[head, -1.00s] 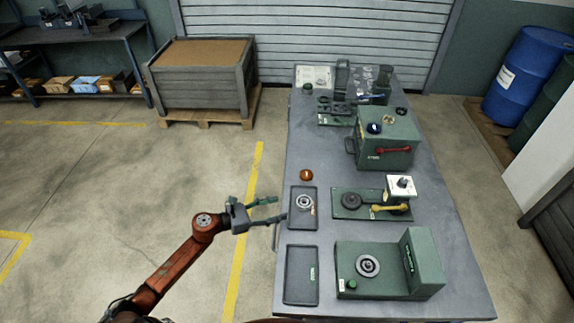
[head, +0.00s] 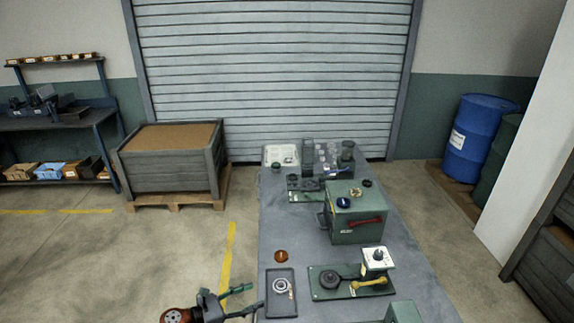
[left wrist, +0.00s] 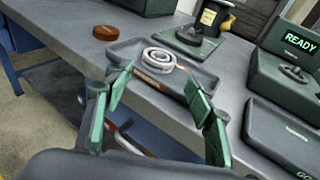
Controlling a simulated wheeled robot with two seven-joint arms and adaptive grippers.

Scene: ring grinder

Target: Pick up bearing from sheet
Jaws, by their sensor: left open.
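The bearing, a pale metal ring (head: 282,286), lies on a dark shallow tray (head: 281,311) near the table's left edge. The left wrist view shows the ring (left wrist: 161,59) on its tray (left wrist: 208,75), with an orange-brown strip beside it. My left gripper (head: 250,299) is left of the tray at the table edge. In the left wrist view its green-padded fingers (left wrist: 160,112) are spread apart, with the ring beyond them and nothing between them. My right gripper is not in view.
An orange-brown round piece (head: 281,256) sits just behind the tray. A green fixture with a yellow handle (head: 367,283) stands to the right. A green box with a red lever (head: 356,220) is farther back. A READY-labelled machine (left wrist: 290,60) stands at right.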

